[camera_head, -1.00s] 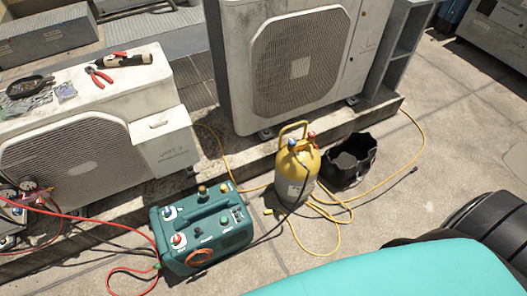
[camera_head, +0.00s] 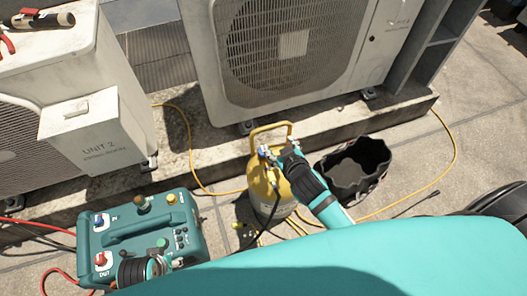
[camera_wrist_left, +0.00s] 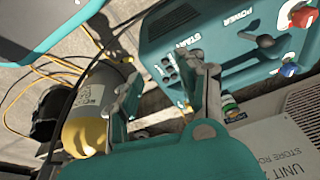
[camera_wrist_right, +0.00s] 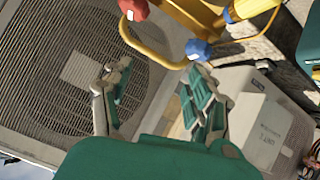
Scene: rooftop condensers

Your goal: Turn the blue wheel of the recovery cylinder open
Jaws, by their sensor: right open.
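The yellow recovery cylinder (camera_head: 258,201) stands upright on the paving with a looped yellow handle. Its blue wheel (camera_head: 263,150) shows at the top, partly crowded by my right gripper (camera_head: 280,154). In the right wrist view the blue wheel (camera_wrist_right: 198,49) lies just beyond the tip of one finger of the right gripper (camera_wrist_right: 160,88). The fingers are spread and empty; contact cannot be told. A red wheel (camera_wrist_right: 134,9) is on the other side of the handle. My left gripper (camera_wrist_left: 166,98) is open and empty, beside the teal recovery machine (camera_head: 125,222).
A black bucket (camera_head: 352,168) stands right of the cylinder. Yellow hoses (camera_head: 405,204) loop over the paving. A large condenser (camera_head: 295,90) on a concrete ledge stands behind, close to the right gripper. Another unit (camera_head: 85,135) is at left.

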